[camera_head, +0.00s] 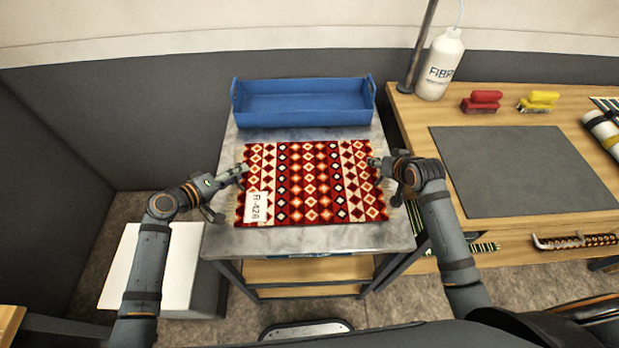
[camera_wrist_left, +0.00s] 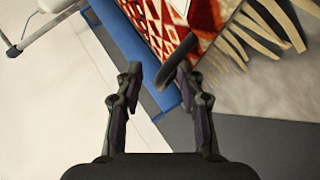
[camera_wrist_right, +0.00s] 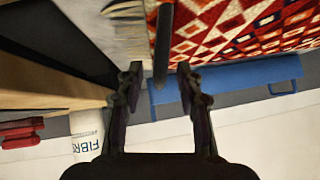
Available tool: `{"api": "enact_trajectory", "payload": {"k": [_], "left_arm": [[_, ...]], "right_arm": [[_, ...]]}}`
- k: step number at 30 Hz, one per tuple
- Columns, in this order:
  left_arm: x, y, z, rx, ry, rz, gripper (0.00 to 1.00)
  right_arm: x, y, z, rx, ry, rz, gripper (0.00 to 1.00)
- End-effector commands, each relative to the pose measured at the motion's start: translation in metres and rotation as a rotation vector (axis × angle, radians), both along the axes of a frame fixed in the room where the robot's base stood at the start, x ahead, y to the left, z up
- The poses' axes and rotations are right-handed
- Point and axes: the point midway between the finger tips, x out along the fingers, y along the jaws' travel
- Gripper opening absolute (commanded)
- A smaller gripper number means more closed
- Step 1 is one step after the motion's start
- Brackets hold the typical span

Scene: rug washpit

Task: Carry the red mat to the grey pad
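The red mat (camera_head: 310,182), patterned in red, cream and dark diamonds, lies flat on the grey top of a cart (camera_head: 330,239). It has pale fringes and a white tag (camera_head: 257,207) reading R-426. My left gripper (camera_head: 243,172) is at its left edge, my right gripper (camera_head: 372,162) at its right edge. In the left wrist view (camera_wrist_left: 160,76) and right wrist view (camera_wrist_right: 157,76) the fingers stand apart, with a dark strip between or near the fingertips; I see no finger closed on the mat. The grey pad (camera_head: 520,165) lies bare on the wooden bench at right.
A blue tray (camera_head: 303,118) stands behind the mat on the cart. The bench (camera_head: 400,108) carries a white bottle (camera_head: 439,70), a red brush (camera_head: 482,101), a yellow brush (camera_head: 539,101) and a roll (camera_head: 604,130). A white box (camera_head: 150,265) stands left of the cart.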

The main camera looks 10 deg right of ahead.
Motion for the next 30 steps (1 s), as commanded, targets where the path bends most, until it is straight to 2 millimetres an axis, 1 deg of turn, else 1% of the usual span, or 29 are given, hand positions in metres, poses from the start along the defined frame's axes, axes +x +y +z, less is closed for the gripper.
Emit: {"api": "enact_trajectory", "payload": {"k": [4, 5, 12, 13, 26, 30], "left_arm": [[0.000, 0.000, 0.000, 0.000, 0.000, 0.000, 0.38], [0.000, 0.000, 0.000, 0.000, 0.000, 0.000, 0.35], [0.000, 0.001, 0.000, 0.001, 0.001, 0.000, 0.03], [0.000, 0.001, 0.000, 0.001, 0.001, 0.000, 0.00], [0.000, 0.001, 0.001, 0.000, 0.001, 0.002, 0.00], [0.000, 0.001, 0.010, 0.000, 0.001, 0.002, 0.00]], "right_arm": [[0.000, 0.000, 0.000, 0.000, 0.000, 0.000, 0.37], [0.000, 0.000, 0.000, 0.000, 0.000, 0.000, 0.34], [0.000, 0.000, 0.000, 0.000, 0.000, 0.000, 0.01], [0.000, 0.000, 0.000, -0.001, 0.000, -0.001, 0.00], [0.000, -0.001, 0.001, -0.001, -0.001, -0.001, 0.00], [0.000, -0.001, 0.010, -0.002, -0.002, -0.001, 0.00]]}}
